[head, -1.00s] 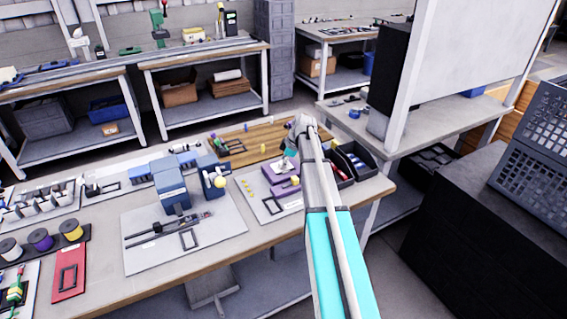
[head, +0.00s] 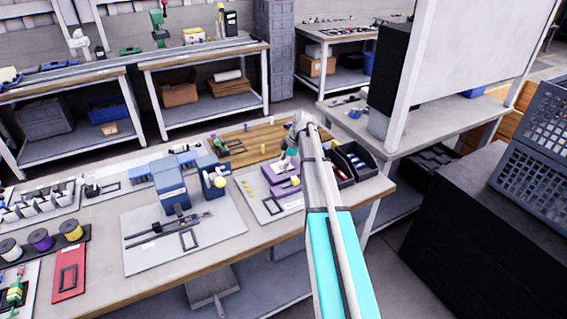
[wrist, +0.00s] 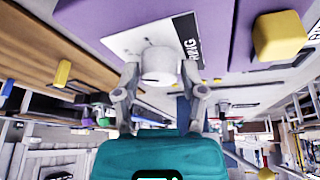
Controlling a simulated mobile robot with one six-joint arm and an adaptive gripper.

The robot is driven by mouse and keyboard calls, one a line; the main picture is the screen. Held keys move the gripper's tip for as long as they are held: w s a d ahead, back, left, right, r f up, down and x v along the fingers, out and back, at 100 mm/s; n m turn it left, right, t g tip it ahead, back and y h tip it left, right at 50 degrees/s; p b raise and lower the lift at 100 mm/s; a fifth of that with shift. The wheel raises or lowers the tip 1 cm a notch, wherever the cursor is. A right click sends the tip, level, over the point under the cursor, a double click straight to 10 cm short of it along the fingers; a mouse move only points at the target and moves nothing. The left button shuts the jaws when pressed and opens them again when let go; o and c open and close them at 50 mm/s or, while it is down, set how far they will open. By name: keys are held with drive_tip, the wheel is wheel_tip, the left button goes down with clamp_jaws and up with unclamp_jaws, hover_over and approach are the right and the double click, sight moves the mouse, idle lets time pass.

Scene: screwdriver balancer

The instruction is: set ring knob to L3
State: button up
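The ring knob is a short white round knob (wrist: 159,66) on a white plate (wrist: 125,40) lettered "RING", fixed to a purple block (wrist: 95,17). My gripper (wrist: 162,77) has one finger on each side of the knob. The fingers are apart, and a narrow gap seems to show on both sides, so it looks open around the knob. In the head view the purple block (head: 272,180) is on the bench, with my gripper (head: 289,160) at it. The knob is hidden there, and no L3 mark is readable.
A yellow knob (wrist: 279,36) stands on the purple block to the right in the wrist view. In the head view a black bin (head: 357,160) is just right of the arm. A blue machine (head: 170,185) on a grey mat stands to the left.

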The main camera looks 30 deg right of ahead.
drive_tip(key=shift+o, duration=1.1)
drive_tip(key=shift+a+m, duration=0.1)
drive_tip(key=shift+m, duration=0.4)
drive_tip(key=m+t, duration=0.1)
drive_tip(key=m, duration=0.1)
drive_tip(key=m+t+h, duration=0.1)
drive_tip(key=m, duration=0.2)
drive_tip(key=shift+s, duration=0.1)
drive_tip(key=m+h, duration=0.1)
drive_tip(key=m, duration=0.2)
drive_tip(key=m+h, duration=0.1)
drive_tip(key=m, duration=0.2)
drive_tip(key=shift+a+t, duration=0.15)
drive_tip(key=shift+t, duration=0.25)
drive_tip(key=a+p+v, duration=0.1)
drive_tip(key=p+v, duration=1.2)
drive_tip(key=v, duration=0.1)
drive_tip(key=s+a+f+m+g+b, duration=0.1)
drive_tip(key=s+a+f+g+b, duration=0.1)
drive_tip(key=s+a, duration=0.6)
drive_tip(key=s+a+f+m+g+b, duration=0.1)
drive_tip(key=s+a+f+b, duration=0.1)
drive_tip(key=s+a, duration=0.5)
drive_tip(key=shift+s+a+f+g+h, duration=0.35)
drive_tip(key=shift+a+f, duration=0.4)
drive_tip(key=shift+a, duration=1.8)
